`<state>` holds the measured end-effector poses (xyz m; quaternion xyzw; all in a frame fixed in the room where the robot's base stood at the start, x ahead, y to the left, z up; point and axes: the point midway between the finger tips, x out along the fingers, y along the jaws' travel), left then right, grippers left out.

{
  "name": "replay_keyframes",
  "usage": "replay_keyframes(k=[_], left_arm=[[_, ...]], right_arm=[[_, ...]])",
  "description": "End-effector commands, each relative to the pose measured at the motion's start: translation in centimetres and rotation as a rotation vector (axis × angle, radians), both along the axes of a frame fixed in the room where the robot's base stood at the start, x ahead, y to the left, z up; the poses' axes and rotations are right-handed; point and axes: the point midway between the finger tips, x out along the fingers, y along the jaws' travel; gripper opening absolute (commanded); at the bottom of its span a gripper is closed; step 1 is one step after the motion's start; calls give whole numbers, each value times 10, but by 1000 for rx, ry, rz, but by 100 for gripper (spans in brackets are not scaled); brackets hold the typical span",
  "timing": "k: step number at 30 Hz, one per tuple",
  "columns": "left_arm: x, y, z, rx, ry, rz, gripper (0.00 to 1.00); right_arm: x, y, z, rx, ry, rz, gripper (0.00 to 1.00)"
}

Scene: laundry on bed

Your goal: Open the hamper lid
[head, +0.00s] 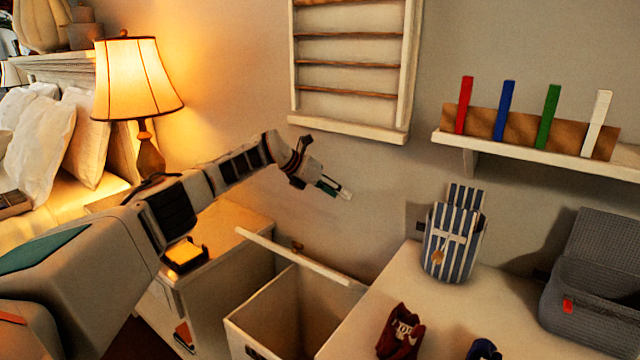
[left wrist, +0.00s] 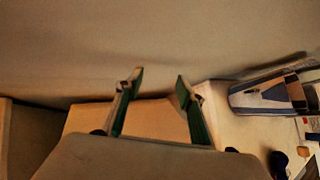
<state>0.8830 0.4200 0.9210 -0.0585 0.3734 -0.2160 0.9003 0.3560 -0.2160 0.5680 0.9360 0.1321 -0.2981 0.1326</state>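The hamper (head: 252,325) is a pale box low in the middle of the head view, with its dark inside partly showing from above. Its lid (head: 300,258) shows nearly edge-on as a thin pale bar raised over the hamper's back side, with a small brown knob (head: 297,245) on its far face. My left gripper (head: 336,188) is in the air above and behind the lid, near the wall and apart from the lid. In the left wrist view its two fingers (left wrist: 158,88) are spread and empty, with a pale panel beyond them. My right gripper is not in view.
A pale table (head: 385,300) right of the hamper holds a striped bag (head: 452,245), a dark red item (head: 400,335) and a grey basket (head: 590,310). A nightstand (head: 225,245) with a lit lamp (head: 135,80) stands left. A wall shelf (head: 530,155) is at right.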

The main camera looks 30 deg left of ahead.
Motion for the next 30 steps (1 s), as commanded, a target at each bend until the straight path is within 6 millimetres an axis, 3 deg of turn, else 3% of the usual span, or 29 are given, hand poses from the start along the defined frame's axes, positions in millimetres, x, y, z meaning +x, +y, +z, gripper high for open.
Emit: replay_keyframes(k=[18,30], left_arm=[[-63,44,60,4,6,1,38],[-69,47,66,3,6,0,38]], right_arm=[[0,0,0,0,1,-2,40],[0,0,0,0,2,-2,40]])
